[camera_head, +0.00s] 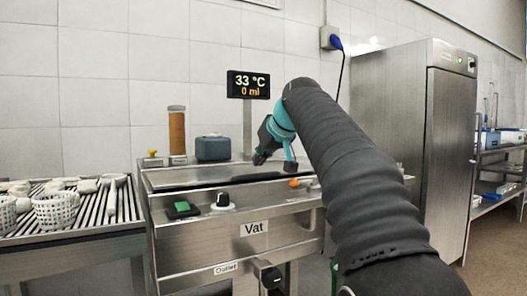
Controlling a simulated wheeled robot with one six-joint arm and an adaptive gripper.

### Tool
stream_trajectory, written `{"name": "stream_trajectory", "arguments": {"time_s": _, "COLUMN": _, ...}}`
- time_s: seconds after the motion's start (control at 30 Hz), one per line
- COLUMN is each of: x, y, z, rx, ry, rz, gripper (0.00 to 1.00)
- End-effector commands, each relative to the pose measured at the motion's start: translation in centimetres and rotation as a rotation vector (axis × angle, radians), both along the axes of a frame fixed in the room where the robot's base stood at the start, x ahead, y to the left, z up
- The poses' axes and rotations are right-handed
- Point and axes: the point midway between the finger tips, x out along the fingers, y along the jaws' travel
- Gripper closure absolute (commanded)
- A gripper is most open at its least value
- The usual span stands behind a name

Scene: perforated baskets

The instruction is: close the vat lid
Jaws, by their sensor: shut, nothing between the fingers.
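The steel vat (281,234) stands in the middle and carries a "Vat" label on its front. Its lid (172,178) is a steel panel along the top, with a dark gap along its front side. The lid's exact angle is hard to tell. My gripper (261,157) is shut and empty, over the right part of the vat top close to the lid. I cannot tell whether it touches the lid. My dark-sleeved arm reaches in from the lower right and hides the vat's right end.
A green button (182,207), a black knob (223,199) and an orange knob (294,183) sit on the vat's front ledge. A brown cylinder (177,132) and a grey box (213,148) stand behind. A slatted rack (90,220) with white baskets is left; a steel cabinet (446,145) is right.

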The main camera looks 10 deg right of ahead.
Motion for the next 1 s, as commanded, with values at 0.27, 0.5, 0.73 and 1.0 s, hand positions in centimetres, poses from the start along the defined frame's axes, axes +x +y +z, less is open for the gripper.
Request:
{"name": "stream_trajectory", "arguments": {"time_s": 0.27, "x": 0.1, "y": 0.0, "z": -1.0, "rx": 0.000, "ry": -0.001, "rz": 0.001, "gripper": 1.00}}
{"name": "stream_trajectory", "arguments": {"time_s": 0.5, "x": 0.1, "y": 0.0, "z": -1.0, "rx": 0.000, "ry": -0.001, "rz": 0.000, "gripper": 1.00}}
{"name": "stream_trajectory", "arguments": {"time_s": 0.73, "x": -0.2, "y": -0.1, "z": -3.3, "rx": 0.000, "ry": 0.001, "rz": -0.001, "gripper": 1.00}}
{"name": "stream_trajectory", "arguments": {"time_s": 1.0, "x": -0.3, "y": -0.1, "z": -4.0, "rx": 0.000, "ry": 0.000, "rz": 0.000, "gripper": 1.00}}
